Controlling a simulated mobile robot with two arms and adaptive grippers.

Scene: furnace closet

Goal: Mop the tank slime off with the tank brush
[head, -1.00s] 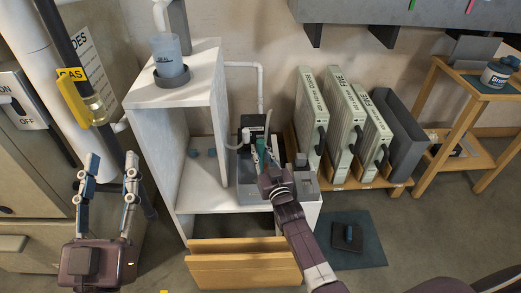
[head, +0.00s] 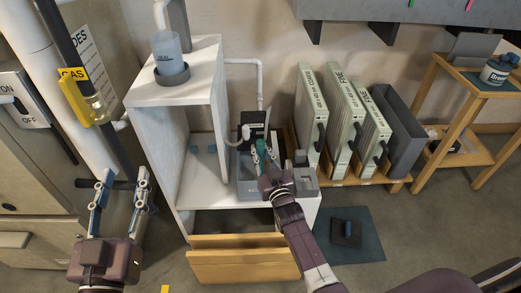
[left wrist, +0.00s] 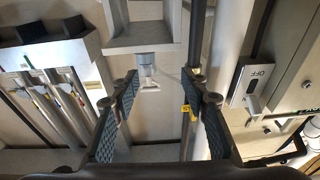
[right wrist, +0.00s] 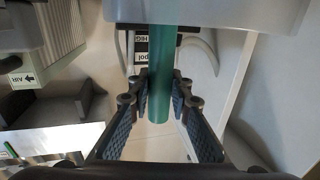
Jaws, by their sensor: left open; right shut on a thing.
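My right gripper (head: 270,172) is shut on the green handle of the tank brush (head: 261,151), over the grey tank (head: 252,190) on the white cabinet's lower shelf. In the right wrist view the green handle (right wrist: 159,90) stands between the fingertips. The brush's lower end and any slime are hidden or too small to make out. A black pump-like box (head: 253,125) stands behind the tank. My left gripper (head: 123,180) is open and empty, left of the cabinet, in front of the furnace side.
A clear cup (head: 167,55) sits on the white cabinet's top. An open wooden drawer (head: 243,266) juts out below. Upright filters (head: 343,122) stand right of the tank. A dark mat (head: 365,238) with a small black object lies on the floor. A yellow gas valve handle (head: 75,100) is at the left.

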